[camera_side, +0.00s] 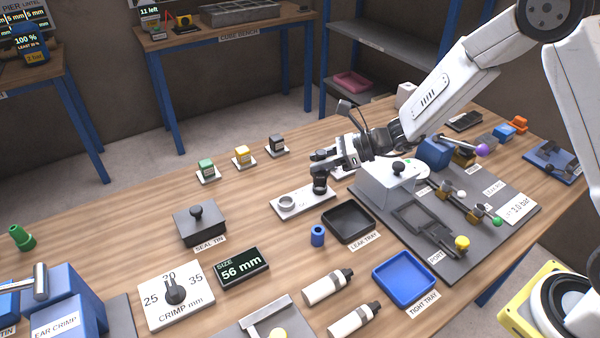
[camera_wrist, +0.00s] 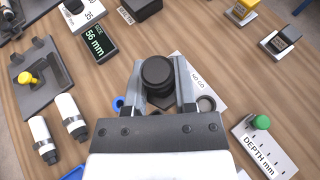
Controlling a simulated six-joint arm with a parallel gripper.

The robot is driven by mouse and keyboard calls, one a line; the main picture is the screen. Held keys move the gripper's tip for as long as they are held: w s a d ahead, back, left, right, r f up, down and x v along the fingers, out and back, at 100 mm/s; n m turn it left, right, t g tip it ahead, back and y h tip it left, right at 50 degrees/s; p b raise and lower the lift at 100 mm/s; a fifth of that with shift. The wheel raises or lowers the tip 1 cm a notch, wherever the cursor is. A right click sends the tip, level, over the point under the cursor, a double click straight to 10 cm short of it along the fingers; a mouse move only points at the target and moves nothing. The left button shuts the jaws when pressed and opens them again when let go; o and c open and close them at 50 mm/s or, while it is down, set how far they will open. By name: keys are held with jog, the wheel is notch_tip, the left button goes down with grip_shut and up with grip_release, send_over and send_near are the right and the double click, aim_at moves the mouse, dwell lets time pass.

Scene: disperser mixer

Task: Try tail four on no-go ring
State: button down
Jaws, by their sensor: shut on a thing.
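My gripper (camera_wrist: 158,90) is shut on a black round stepped piece (camera_wrist: 157,76), seen from above in the wrist view. In the side view this piece (camera_side: 320,185) hangs upright below my gripper, over the right part of a white plate (camera_side: 303,206). I cannot read a number on it. The plate's label reads "NO GO" (camera_wrist: 197,80) in the wrist view. A grey ring (camera_side: 286,202) stands on the plate's left end, left of the held piece. Another ring (camera_wrist: 206,103) shows beside the right finger in the wrist view. I cannot tell whether the piece touches the plate.
A blue ring-shaped piece (camera_side: 317,235) stands in front of the plate. The black leak tray (camera_side: 374,238) and blue tight tray (camera_side: 432,290) are to the right. The wood left of the plate is clear up to the seal tin (camera_side: 183,229).

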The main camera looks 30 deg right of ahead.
jog(key=w+d+m+t+h, duration=0.1)
jog(key=w+d+m+t, duration=0.1)
jog(key=w+d, duration=0.2)
jog(key=shift+w+d+f+m+h, duration=0.15)
jog(key=shift+w+f+m+h, duration=0.2)
jog(key=shift+w, duration=0.45)
jog(key=shift+f, duration=0.2)
jog(key=shift+f, duration=3.1)
jog(key=shift+f, duration=0.25)
jog(key=shift+r, duration=0.1)
notch_tip(320, 180, up, 7)
dwell(0.5)
jog(key=shift+s, duration=0.1)
